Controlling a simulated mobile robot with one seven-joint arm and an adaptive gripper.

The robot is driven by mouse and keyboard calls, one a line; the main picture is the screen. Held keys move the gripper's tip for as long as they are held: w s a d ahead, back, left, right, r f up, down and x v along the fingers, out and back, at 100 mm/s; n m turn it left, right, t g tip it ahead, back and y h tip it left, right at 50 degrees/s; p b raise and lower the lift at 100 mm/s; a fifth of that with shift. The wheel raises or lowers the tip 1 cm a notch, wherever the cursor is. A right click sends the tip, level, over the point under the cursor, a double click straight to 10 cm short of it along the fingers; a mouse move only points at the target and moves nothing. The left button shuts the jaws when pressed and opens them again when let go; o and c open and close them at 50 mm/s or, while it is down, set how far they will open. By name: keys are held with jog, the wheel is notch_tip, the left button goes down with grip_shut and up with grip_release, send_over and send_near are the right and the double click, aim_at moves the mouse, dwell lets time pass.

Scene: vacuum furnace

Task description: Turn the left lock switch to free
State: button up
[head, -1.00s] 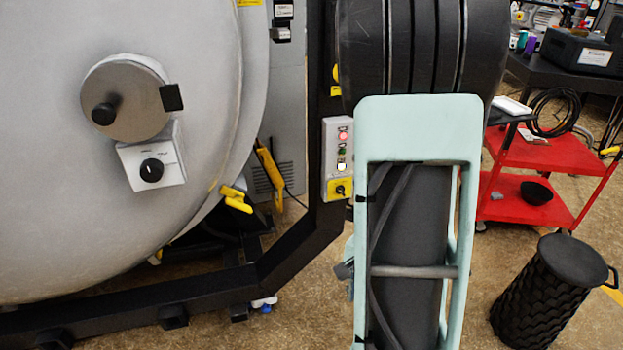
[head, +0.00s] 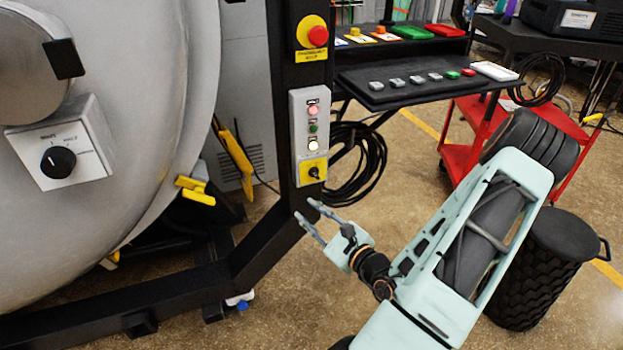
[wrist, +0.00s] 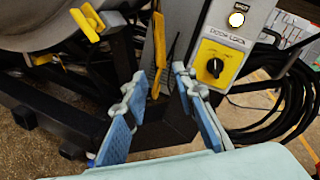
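A yellow plate labelled DOOR LOCK with a black rotary switch (head: 314,173) is at the bottom of the grey control box on the dark post. The switch also shows in the wrist view (wrist: 215,67), to the right of my fingers. Another black rotary knob (head: 58,162) sits on a white plate on the furnace door, at the left of the head view. My gripper (head: 306,211) is open and empty, just below the yellow plate and apart from it. In the wrist view my gripper (wrist: 158,82) has its blue-padded fingers spread.
The control box (head: 311,118) has several lights or buttons, and a red emergency stop (head: 317,36) is above it. Yellow handles (head: 195,190) stick out beside the door. A button shelf (head: 425,88), coiled cable, red cart (head: 458,160) and black bin (head: 545,270) are at the right.

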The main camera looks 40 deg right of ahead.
aim_at(316, 176)
jog(key=d+m+h, duration=0.3)
jog(key=d+h, duration=0.2)
jog(key=d, duration=0.3)
jog(key=x, duration=0.3)
jog(key=b+x, duration=0.1)
jog(key=x, duration=0.2)
jog(key=a+b+x, duration=0.1)
jog(key=x, duration=0.3)
jog(key=shift+w+r, duration=0.1)
jog(key=shift+w, duration=0.05)
grip_shut()
